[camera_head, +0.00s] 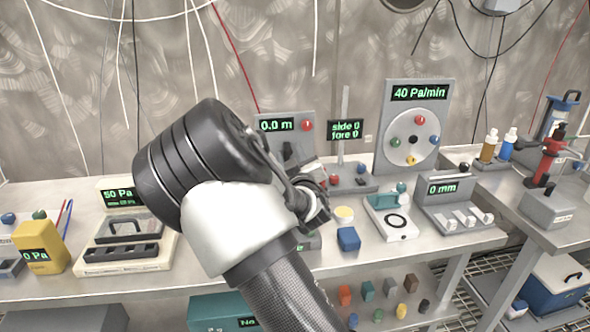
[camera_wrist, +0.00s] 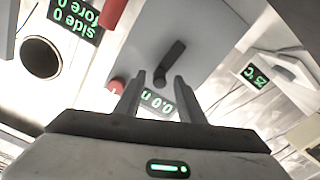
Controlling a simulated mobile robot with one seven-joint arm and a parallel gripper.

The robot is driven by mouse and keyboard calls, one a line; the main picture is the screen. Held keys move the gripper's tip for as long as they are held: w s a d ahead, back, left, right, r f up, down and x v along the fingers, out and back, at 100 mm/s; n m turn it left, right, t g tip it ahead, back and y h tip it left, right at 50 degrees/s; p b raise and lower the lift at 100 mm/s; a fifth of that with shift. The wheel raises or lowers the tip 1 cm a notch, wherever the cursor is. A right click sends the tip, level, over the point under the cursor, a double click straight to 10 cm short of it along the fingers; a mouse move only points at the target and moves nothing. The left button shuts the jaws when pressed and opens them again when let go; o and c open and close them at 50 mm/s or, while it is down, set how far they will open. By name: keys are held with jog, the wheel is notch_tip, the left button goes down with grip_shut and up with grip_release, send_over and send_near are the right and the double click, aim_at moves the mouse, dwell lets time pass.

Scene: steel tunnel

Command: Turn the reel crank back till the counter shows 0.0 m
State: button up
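The reel box is a grey unit (camera_head: 302,153) at the back of the bench in the head view, partly hidden behind my arm. Its counter (camera_head: 276,125) reads 0.0 m in green; in the wrist view the counter (camera_wrist: 158,102) is upside down and shows between my fingers. The dark crank (camera_wrist: 170,62) shows on the grey face in the wrist view. My gripper (camera_wrist: 161,79) is open, its two fingers either side of the crank's near end in the picture, with a gap on both sides. I cannot tell the depth between them.
A red button (camera_head: 307,125) sits beside the counter. A "side 0 fore 0" display (camera_head: 345,130) stands to its right, then a dial board (camera_head: 416,115) reading 40 Pa/min. A blue block (camera_head: 348,239) and a white device (camera_head: 391,222) lie in front.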

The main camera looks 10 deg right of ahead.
jog(key=s+p, duration=0.2)
jog(key=s, duration=0.3)
jog(key=s+p, duration=0.2)
jog(key=s, duration=0.3)
jog(key=s+p, duration=0.3)
jog(key=s, duration=0.2)
jog(key=shift+s+a+r, duration=0.1)
jog(key=shift+s+r, duration=0.05)
jog(key=shift+r, duration=0.2)
jog(key=shift+s+f+p, duration=0.35)
jog(key=shift+s+p, duration=0.3)
jog(key=shift+p, duration=0.25)
